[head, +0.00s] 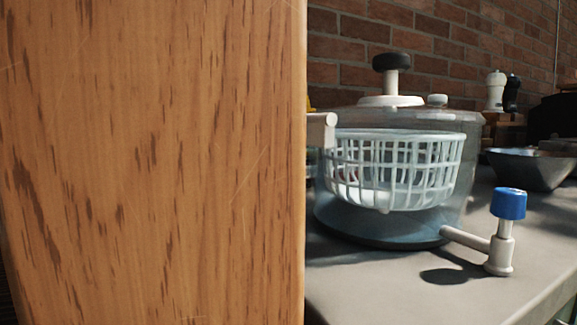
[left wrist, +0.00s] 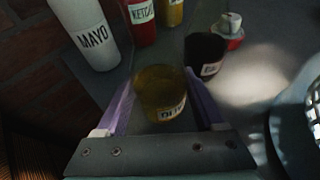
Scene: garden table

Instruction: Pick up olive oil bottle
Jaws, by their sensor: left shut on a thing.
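The olive oil bottle (left wrist: 160,90) shows in the left wrist view as a yellowish, glassy bottle with part of a white label reading "OLI". My left gripper (left wrist: 158,82) has its purple fingers on either side of the bottle and is shut on it. Whether the bottle's base touches the table cannot be told. In the head view neither the bottle nor my left gripper shows; a wooden panel covers the left half. My right gripper is in neither view.
A mayo bottle (left wrist: 88,35), ketchup bottle (left wrist: 141,20), yellow bottle (left wrist: 171,10) and dark jar (left wrist: 205,54) stand near the gripper. The wooden panel (head: 150,160) blocks the head view. A salad spinner (head: 395,165) and grey bowl (head: 530,168) stand on the table (head: 390,285).

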